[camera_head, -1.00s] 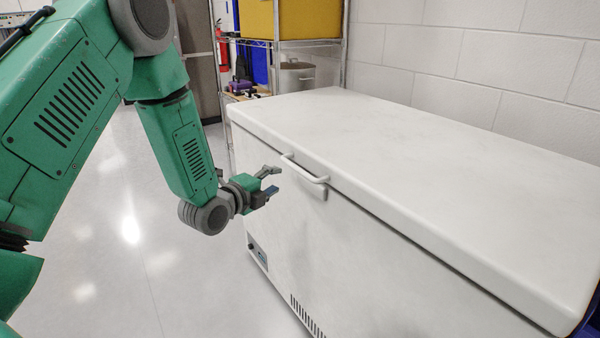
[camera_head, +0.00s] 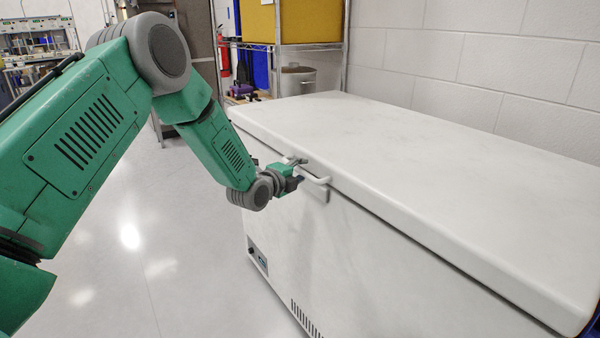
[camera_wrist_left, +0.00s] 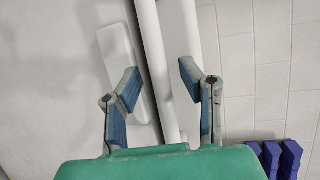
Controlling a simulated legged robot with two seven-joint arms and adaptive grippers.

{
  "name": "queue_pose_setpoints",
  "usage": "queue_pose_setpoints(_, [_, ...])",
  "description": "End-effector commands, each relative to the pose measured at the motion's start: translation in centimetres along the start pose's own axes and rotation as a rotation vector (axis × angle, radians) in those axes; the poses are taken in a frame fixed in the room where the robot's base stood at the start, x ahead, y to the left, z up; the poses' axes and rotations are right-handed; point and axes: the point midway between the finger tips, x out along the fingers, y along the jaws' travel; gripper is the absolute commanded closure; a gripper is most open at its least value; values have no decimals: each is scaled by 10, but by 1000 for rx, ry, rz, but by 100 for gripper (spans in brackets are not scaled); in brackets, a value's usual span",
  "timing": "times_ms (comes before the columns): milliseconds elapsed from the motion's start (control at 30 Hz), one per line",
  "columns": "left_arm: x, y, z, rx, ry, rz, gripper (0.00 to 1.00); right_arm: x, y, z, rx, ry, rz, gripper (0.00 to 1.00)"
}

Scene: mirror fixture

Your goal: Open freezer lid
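The white chest freezer (camera_head: 330,260) stands along the wall with its flat white lid (camera_head: 430,160) down. A white bar handle (camera_head: 319,180) sits at the lid's front edge. My left gripper (camera_head: 299,170) is at the handle's left end, very close to it; contact cannot be told. In the left wrist view my left gripper (camera_wrist_left: 157,77) is open, its two fingers apart. A pale bar-like edge (camera_wrist_left: 155,70) runs between the fingertips; whether it is handle or lid edge is unclear. My right gripper is in no view.
A wire shelf (camera_head: 290,45) with a yellow bin (camera_head: 275,20) stands behind the freezer's far end. A white block wall (camera_head: 480,60) borders its back side. The shiny floor (camera_head: 170,240) left of the freezer is clear.

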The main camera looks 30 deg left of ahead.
Motion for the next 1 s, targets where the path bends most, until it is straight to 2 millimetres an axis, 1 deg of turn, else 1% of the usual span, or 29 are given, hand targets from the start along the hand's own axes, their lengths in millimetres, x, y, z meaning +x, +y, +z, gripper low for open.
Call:
queue_pose_setpoints(33, [0, 0, 0, 0, 0, 0, 66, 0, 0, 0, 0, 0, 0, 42])
queue_pose_setpoints(67, [0, 0, 0, 0, 0, 0, 76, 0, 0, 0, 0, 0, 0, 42])
queue_pose_setpoints(100, [0, 0, 0, 0, 0, 0, 90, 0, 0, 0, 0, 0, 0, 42])
queue_pose_setpoints(133, [0, 0, 0, 0, 0, 0, 100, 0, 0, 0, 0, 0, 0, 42])
queue_pose_setpoints(333, [0, 1, 0, 0, 0, 3, 100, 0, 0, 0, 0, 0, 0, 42])
queue_pose_setpoints(467, [-1, -4, 0, 2, 1, 8, 100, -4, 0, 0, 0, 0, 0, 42])
queue_pose_setpoints(600, [-4, -17, 1, 8, 0, 19, 100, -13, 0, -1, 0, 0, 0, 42])
queue_pose_setpoints(733, [-5, -24, 2, 12, -1, 20, 100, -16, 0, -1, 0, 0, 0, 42])
queue_pose_setpoints(833, [-5, -33, 2, 16, -1, 26, 100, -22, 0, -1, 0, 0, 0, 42])
queue_pose_setpoints(933, [-7, -47, 2, 23, -2, 38, 100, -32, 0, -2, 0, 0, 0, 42])
queue_pose_setpoints(1000, [-8, -61, 3, 30, -3, 51, 100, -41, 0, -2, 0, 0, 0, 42])
